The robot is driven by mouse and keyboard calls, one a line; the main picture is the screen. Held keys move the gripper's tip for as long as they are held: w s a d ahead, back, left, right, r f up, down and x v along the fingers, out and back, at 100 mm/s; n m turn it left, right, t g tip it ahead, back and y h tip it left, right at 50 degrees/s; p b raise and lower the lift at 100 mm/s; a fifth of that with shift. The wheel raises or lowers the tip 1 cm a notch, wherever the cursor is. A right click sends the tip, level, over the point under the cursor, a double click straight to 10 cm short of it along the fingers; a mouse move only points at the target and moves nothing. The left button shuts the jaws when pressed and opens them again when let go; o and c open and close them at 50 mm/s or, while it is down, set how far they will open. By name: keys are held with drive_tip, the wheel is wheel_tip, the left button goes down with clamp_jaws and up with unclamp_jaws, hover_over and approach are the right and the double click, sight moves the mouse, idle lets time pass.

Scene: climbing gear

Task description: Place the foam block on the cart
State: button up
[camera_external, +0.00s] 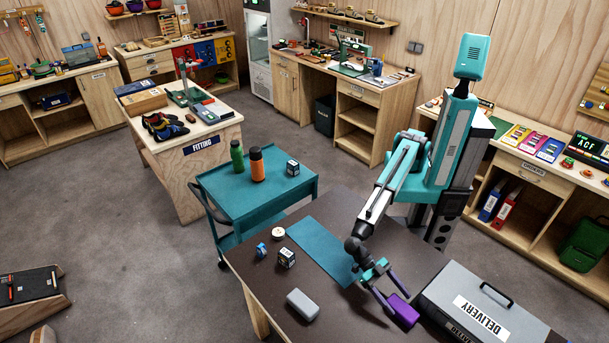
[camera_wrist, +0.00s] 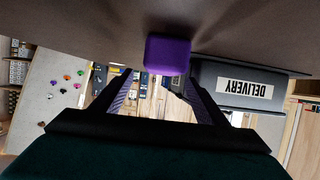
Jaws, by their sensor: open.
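A purple block (camera_external: 403,311), which looks like the foam block, is at the right part of the dark table, beside the grey case. In the wrist view the purple block (camera_wrist: 167,55) is just beyond my fingertips, near the middle. My gripper (camera_external: 391,296) is open and low over the table, its purple fingers pointing at the block. In the wrist view my gripper (camera_wrist: 157,78) shows a gap between its fingers. I cannot tell whether a finger touches the block. The teal cart (camera_external: 222,197) stands beyond the table, with a green bottle, an orange bottle and a small box on top.
The grey DELIVERY case (camera_external: 450,301) is right of the block. A grey rounded block (camera_external: 303,304), a small box (camera_external: 287,257), a tape roll (camera_external: 278,233) and a blue item (camera_external: 261,249) lie on the table (camera_external: 255,283). A teal mat (camera_external: 318,248) is bare. The cart's front top is clear.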

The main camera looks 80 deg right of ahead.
sight(405, 309)
drive_tip(key=shift+s+a, duration=0.1)
idle(0.3)
drive_tip(key=shift+p+x, duration=1.2)
drive_tip(key=shift+x, duration=1.35)
drive_tip(key=shift+f, duration=0.15)
drive_tip(key=shift+c, duration=0.4)
drive_tip(key=c, duration=1.2)
drive_tip(key=shift+o, duration=0.2)
drive_tip(key=shift+r+b, duration=1.35)
drive_tip(key=shift+r, duration=3.65)
